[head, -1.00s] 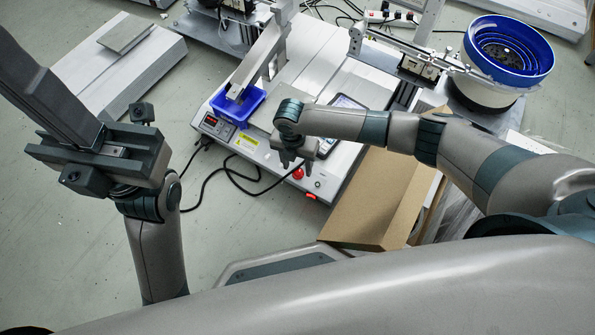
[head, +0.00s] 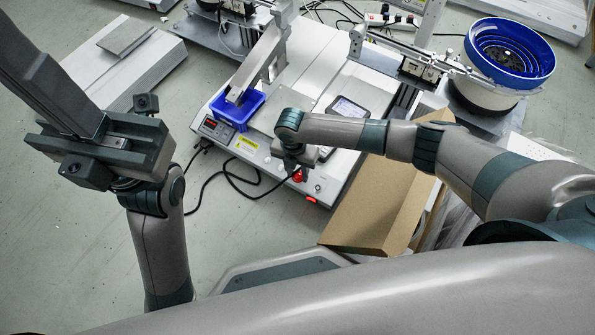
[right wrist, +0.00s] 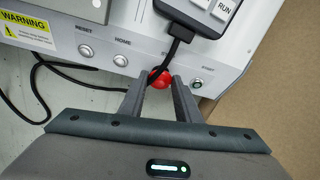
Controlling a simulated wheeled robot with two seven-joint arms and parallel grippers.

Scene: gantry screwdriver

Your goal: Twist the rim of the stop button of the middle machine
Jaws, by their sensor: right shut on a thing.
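The middle machine (head: 262,152) is a light grey box with a control panel along its front edge. Its stop button (head: 297,176) is a red knob on that panel; in the right wrist view the red button (right wrist: 160,77) sits between my fingertips. My right gripper (head: 296,170) reaches down to the panel and is shut on the stop button, one finger on each side, as the right wrist view of the gripper (right wrist: 159,84) shows. My left gripper (head: 55,85) is raised at the left, away from the machine; its finger opening is not clear.
A tablet-like pendant (head: 350,108) lies on the machine, its cable passing close by the button in the right wrist view. A blue bin (head: 238,108), a cardboard box (head: 375,205) and a blue bowl feeder (head: 510,50) are near. Black cables lie on the floor.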

